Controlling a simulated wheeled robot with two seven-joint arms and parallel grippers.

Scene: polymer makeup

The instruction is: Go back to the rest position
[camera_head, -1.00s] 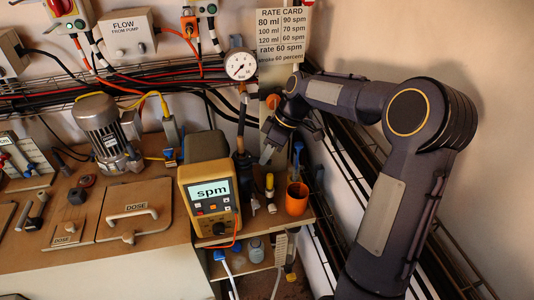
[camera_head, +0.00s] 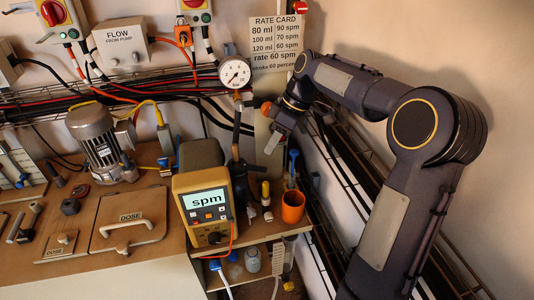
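My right arm comes in from the right and reaches up and across toward the wall. My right gripper (camera_head: 272,141) hangs in front of the wall near the pressure gauge, above the orange cup (camera_head: 293,207). Its fingers are small and seen edge on, so I cannot tell how far apart they are. Nothing clearly shows in it. My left gripper is out of view.
The yellow spm meter (camera_head: 205,207) stands on the bench beside the pump motor (camera_head: 101,143). The pressure gauge (camera_head: 235,72) and rate card (camera_head: 277,40) are at the wall. Black wire racks (camera_head: 350,165) run behind my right arm. The DOSE lid (camera_head: 128,219) is closed.

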